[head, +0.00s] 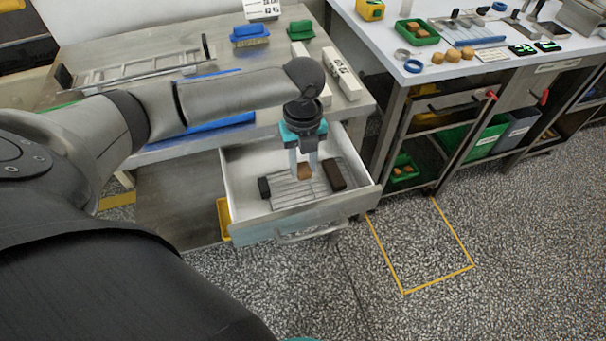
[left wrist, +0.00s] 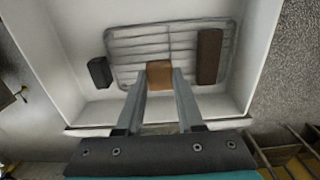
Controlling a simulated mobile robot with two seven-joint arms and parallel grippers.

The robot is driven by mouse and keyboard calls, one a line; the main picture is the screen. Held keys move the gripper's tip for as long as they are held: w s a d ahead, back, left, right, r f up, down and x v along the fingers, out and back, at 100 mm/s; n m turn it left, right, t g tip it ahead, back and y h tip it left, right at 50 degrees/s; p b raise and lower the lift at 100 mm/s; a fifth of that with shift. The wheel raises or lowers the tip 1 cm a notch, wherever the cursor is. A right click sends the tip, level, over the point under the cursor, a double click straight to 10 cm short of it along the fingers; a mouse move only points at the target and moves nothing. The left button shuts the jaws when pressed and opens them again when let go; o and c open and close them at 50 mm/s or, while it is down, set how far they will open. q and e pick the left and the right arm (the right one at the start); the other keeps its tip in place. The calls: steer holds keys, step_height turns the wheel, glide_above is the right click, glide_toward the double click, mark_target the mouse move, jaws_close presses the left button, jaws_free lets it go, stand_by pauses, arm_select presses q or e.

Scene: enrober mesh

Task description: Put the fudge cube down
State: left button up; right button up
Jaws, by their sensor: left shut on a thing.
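The fudge cube (head: 304,171) is a small tan-brown block between the fingertips of my left gripper (head: 303,165). In the left wrist view the fudge cube (left wrist: 160,74) sits between the two fingers, which are shut on it. Below is an open drawer (head: 250,221) with a wire rack (head: 290,192) on its floor. The cube appears over or at the rack's near edge; I cannot tell whether it touches. My right gripper is not in view.
A dark brown bar (head: 333,174) lies on the rack's right side, close to the cube. A small black block (head: 264,188) is at the rack's left. The drawer walls surround them. A bench (head: 130,55) stands behind and a white table (head: 540,45) at right.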

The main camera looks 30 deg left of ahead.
mark_target(303, 168)
arm_select(q)
step_height(303, 168, down, 4)
steer(key=shift+r+b, duration=0.1)
steer(key=shift+b, duration=0.45)
steer(key=shift+f, duration=0.3)
steer(key=o, duration=1)
step_height(303, 168, up, 12)
steer(key=p, duration=0.3)
steer(key=shift+r+p, duration=0.25)
steer(key=shift+p, duration=0.1)
